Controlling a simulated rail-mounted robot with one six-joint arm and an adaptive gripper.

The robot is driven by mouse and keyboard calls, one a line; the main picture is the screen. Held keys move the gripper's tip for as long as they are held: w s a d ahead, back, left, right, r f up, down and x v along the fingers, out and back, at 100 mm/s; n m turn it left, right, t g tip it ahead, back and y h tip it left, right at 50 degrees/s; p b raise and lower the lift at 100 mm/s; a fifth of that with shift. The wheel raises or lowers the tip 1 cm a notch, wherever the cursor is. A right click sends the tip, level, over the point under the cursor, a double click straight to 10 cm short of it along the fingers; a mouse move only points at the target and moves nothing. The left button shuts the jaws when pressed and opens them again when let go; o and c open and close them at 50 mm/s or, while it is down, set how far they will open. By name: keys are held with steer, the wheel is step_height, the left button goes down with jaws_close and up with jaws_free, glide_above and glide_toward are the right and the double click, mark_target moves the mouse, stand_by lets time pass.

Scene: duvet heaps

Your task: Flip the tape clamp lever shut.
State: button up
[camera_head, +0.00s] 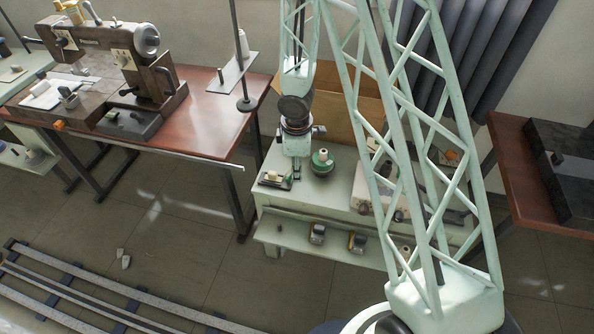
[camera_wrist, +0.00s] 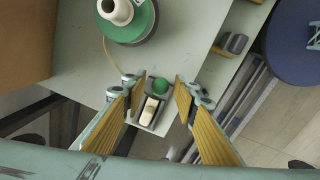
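The tape clamp (camera_head: 272,183) is a small device near the left front edge of the pale green bench. In the wrist view it shows as a dark-sided body on a light plate (camera_wrist: 146,118), with a cream block (camera_wrist: 151,108) on top and a round green knob (camera_wrist: 160,85) at its far end. I cannot tell how far its lever is raised. My gripper (camera_head: 297,174) points down just right of the clamp. In the wrist view my gripper (camera_wrist: 160,88) is open, its yellow-padded fingers either side of the knob, with gaps and nothing held.
A green spool with a cream cone (camera_head: 322,158) stands close behind and right of my gripper. A cardboard box (camera_head: 345,100) is at the back. Small grey and yellow items (camera_head: 357,242) lie on the lower shelf (camera_head: 335,251). A sewing machine table (camera_head: 205,110) stands left.

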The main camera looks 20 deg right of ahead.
jaws_close()
